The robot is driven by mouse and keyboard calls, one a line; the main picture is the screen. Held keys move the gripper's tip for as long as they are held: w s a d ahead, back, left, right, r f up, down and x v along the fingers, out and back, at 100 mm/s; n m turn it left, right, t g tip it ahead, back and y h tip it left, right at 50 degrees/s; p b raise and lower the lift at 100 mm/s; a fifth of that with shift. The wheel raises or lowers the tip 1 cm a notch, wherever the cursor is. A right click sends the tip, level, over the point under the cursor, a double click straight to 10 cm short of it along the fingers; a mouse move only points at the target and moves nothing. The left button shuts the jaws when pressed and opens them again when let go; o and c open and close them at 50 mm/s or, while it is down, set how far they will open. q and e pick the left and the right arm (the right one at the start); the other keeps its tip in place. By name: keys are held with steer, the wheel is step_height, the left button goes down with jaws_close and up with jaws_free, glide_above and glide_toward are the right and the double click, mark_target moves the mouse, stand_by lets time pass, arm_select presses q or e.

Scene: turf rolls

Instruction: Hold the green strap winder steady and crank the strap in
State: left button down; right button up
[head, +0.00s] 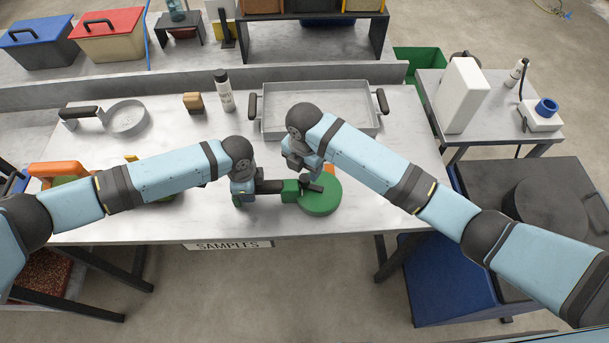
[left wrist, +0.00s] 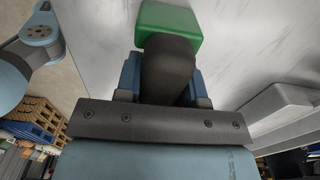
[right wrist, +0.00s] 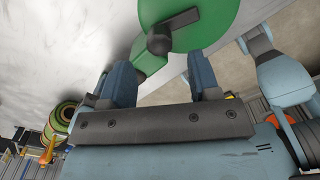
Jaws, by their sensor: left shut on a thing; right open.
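The green strap winder's round drum (head: 322,199) lies near the front edge of the table. A green block (head: 290,190) joins it to a dark handle on the left. My left gripper (head: 245,190) is shut on that handle (left wrist: 168,68); the green block shows just beyond it. My right gripper (head: 303,172) is open above the drum's back left. In the right wrist view, the dark crank with its round knob (right wrist: 159,41) lies across the green drum, ahead of the open fingers (right wrist: 162,78) and apart from them.
A grey metal tray (head: 322,84) with dark handles sits behind the winder. A bottle (head: 224,91), a brown block (head: 193,102) and a round pan (head: 126,118) stand further left. An orange-handled thing (head: 58,169) is partly behind my left arm.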

mark_target(304, 177)
step_height(304, 177, down, 5)
stand_by(0.3)
steer(key=c, duration=0.9)
